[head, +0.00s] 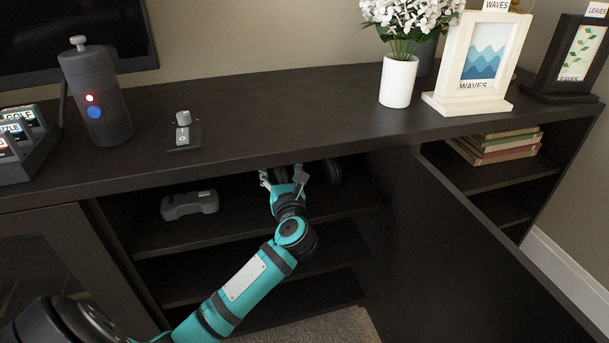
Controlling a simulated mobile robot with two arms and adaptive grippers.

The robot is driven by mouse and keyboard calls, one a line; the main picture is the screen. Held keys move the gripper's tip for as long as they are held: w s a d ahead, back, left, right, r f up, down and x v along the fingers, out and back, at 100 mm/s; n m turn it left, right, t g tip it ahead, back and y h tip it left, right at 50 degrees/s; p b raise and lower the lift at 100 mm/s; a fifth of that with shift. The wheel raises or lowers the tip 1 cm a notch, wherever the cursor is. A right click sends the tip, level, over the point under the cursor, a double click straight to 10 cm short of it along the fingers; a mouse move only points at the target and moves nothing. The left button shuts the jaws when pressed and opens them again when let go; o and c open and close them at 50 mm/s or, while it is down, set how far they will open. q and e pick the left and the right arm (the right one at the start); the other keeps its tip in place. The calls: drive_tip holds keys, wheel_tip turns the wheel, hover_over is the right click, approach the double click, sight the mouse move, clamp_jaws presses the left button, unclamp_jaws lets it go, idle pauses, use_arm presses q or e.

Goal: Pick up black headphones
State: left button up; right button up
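The black headphones (332,172) are partly visible on the top shelf inside the open cabinet, under the cabinet top. Their dark curved part shows just right of my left gripper (283,177), and the rest is hidden by the gripper, the shadow and the cabinet edge. My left gripper reaches into this shelf space with its two grey fingers spread apart. A dark shape shows between the fingers, perhaps part of the headphones; I cannot tell whether they touch it. My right gripper is not in view.
A grey game controller-like object (190,205) lies left on the same shelf. The open cabinet door (450,250) stands to the right of my arm. On the cabinet top (270,110) are a grey canister (97,95), a small switch-like item (183,132), a flower vase (398,80) and picture frames (482,62).

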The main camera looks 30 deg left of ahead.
use_arm(q)
clamp_jaws()
idle(0.3)
drive_tip(key=shift+r, duration=0.1)
